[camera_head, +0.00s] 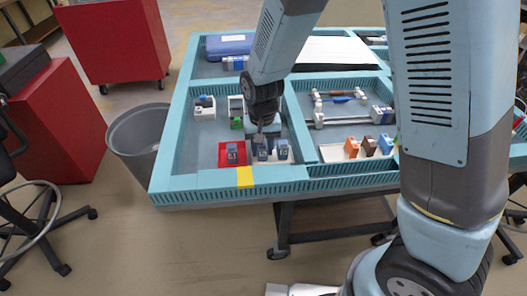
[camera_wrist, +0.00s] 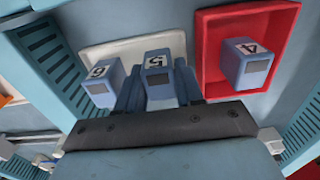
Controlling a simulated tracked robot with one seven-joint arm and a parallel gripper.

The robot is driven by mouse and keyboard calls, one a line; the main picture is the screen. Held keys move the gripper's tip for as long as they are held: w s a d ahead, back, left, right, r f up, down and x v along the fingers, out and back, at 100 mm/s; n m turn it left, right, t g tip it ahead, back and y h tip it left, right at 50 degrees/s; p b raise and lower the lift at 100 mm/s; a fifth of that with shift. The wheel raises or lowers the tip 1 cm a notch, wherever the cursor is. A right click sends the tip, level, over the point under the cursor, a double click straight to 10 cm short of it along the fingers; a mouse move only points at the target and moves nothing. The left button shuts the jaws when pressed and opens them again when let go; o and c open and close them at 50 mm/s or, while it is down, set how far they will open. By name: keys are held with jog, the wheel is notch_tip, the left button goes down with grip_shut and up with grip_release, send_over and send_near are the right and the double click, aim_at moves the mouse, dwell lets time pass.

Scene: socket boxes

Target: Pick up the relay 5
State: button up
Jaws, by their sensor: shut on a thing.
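Relay 5 (camera_wrist: 157,79) is a small blue block with a white label reading 5. In the wrist view it stands between the fingers of my gripper (camera_wrist: 160,88), which is shut on it. In the head view my gripper (camera_head: 263,140) reaches down into the front left compartment, and relay 5 (camera_head: 262,150) is partly hidden below it. Relay 6 (camera_wrist: 102,85) is a like block close to the left of the fingers in the wrist view. A white tray (camera_wrist: 100,56) lies under relays 5 and 6; I cannot tell whether relay 5 touches it.
Relay 4 (camera_wrist: 247,65) stands on a red tray (camera_wrist: 215,28) to the right in the wrist view. Orange, brown and blue blocks (camera_head: 368,146) stand in the neighbouring compartment. The table's front wall (camera_head: 200,184) is raised, with a yellow mark (camera_head: 245,177).

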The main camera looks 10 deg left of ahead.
grip_shut()
jog(key=shift+r, duration=0.1)
